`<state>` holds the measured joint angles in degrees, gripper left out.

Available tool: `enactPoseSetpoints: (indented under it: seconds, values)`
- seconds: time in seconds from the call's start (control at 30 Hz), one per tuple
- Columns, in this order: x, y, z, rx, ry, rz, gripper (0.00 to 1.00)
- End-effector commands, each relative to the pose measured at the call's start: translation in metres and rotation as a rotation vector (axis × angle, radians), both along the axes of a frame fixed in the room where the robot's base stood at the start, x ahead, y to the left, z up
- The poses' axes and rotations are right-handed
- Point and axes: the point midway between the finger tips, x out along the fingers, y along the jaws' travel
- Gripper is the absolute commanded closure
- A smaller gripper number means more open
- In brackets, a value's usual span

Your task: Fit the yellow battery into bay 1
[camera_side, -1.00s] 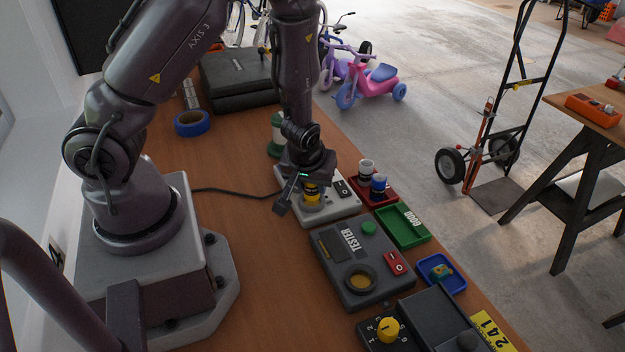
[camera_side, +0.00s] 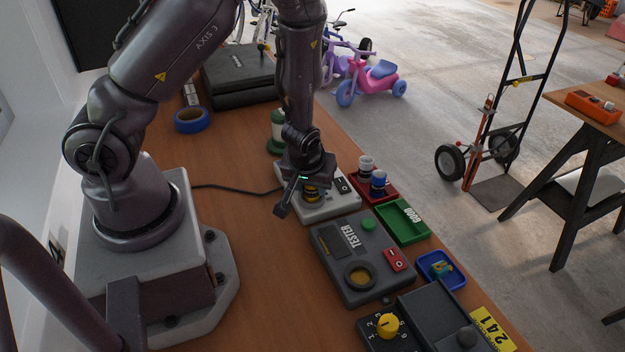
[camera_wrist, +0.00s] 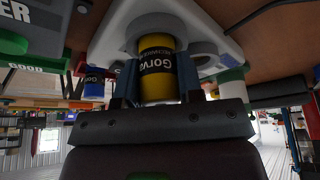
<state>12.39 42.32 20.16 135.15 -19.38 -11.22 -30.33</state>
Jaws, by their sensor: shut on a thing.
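The yellow battery (camera_wrist: 158,82), with a black label band, stands upright between my gripper's fingers. My gripper (camera_side: 301,196) is shut on it, over the near left part of the pale grey charger (camera_side: 340,209). In the wrist view the battery's far end is at a round opening of the charger (camera_wrist: 112,32), apparently partly inside it. How deep it sits cannot be told. A second round bay shows beside it in the wrist view. No bay number is readable, and my fingers hide much of the battery in the side view.
A red tray (camera_side: 384,196) behind the charger holds a white battery (camera_side: 366,164) and a blue battery (camera_side: 378,183). A green GOOD tray (camera_side: 414,233), the dark tester (camera_side: 347,285) and a blue tray (camera_side: 428,282) lie nearby. A black cable (camera_side: 235,191) crosses the bench.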

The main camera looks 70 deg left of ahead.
Motion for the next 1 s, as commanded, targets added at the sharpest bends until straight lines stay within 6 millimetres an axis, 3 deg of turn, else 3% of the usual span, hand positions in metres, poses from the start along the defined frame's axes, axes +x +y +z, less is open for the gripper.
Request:
enactPoseSetpoints:
  seconds: [1.0]
  values:
    - [0.000,0.000,0.015,0.001,0.001,0.000,0.93]
